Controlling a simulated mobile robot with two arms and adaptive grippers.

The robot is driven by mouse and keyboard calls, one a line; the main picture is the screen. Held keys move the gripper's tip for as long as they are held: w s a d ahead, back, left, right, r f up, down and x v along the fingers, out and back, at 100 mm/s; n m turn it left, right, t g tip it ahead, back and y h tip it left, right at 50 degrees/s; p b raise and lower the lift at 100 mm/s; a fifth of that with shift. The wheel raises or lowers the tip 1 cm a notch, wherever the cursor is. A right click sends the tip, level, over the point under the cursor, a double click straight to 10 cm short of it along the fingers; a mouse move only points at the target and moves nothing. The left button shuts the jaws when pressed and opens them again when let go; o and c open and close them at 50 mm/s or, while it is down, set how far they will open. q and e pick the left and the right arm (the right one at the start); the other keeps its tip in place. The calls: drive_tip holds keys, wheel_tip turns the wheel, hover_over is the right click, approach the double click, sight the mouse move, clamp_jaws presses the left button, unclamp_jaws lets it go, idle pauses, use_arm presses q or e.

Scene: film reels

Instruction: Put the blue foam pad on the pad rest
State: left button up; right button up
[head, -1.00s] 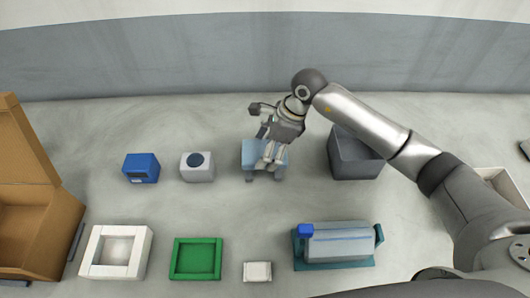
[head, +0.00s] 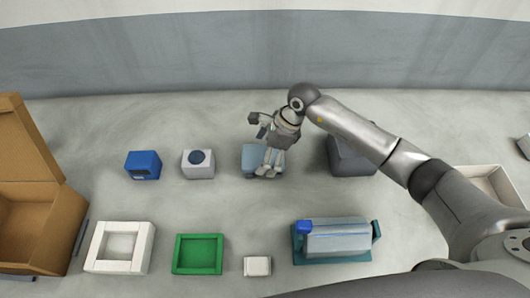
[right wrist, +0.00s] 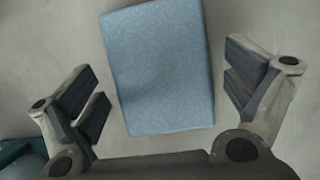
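The blue foam pad (head: 250,160) is a light blue block lying on the pale surface, left of the dark grey bin. My right gripper (head: 268,172) is over its right part and hides some of it in the head view. In the right wrist view, the pad (right wrist: 162,72) lies between the two spread fingers of the gripper (right wrist: 166,108), with gaps on both sides. The gripper is open and empty. I cannot tell which object is the pad rest. My left gripper is not in view.
A dark grey bin (head: 348,160) stands just right of the gripper, partly behind my arm. A white box (head: 198,171) and blue box (head: 143,173) stand left. In front are a white frame (head: 93,250), green tray (head: 198,270), small white block (head: 257,267) and teal-based object (head: 335,240).

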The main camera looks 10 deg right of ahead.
drive_tip(key=shift+r, duration=0.1)
drive_tip(key=shift+r, duration=0.2)
drive_tip(key=w+b+v, duration=0.1)
drive_tip(key=b+v, duration=0.1)
drive_tip(key=v, duration=0.9)
drive_tip(key=shift+s+d+r, duration=0.2)
drive_tip(key=shift+s+r, duration=0.1)
drive_tip(key=shift+s, duration=0.2)
